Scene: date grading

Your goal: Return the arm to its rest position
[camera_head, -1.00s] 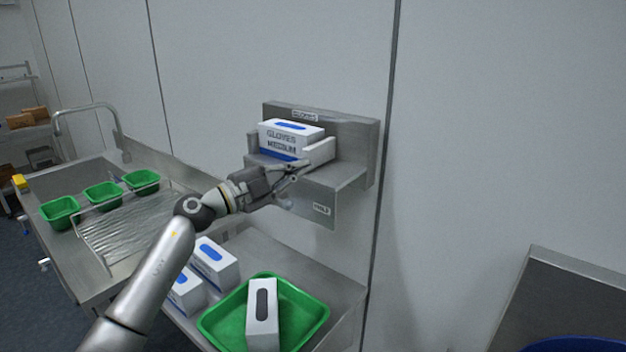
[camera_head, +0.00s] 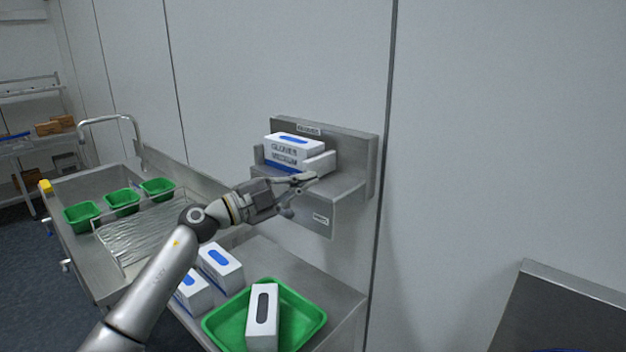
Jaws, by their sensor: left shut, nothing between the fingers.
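My left gripper (camera_head: 303,187) is shut and empty in the head view. It is in front of the metal wall shelf (camera_head: 350,186), just below and in front of a white glove box (camera_head: 291,148). My left arm (camera_head: 160,285) reaches in from the lower left. Whether the fingers touch the shelf cannot be told. My right gripper is out of view.
Below the arm, a steel bench (camera_head: 345,302) bears two white boxes with blue openings (camera_head: 220,265) and a green tray (camera_head: 310,320) holding a white box with a dark opening (camera_head: 263,325). At left is a steel table with three green bins (camera_head: 122,202) and a wire rack (camera_head: 140,235).

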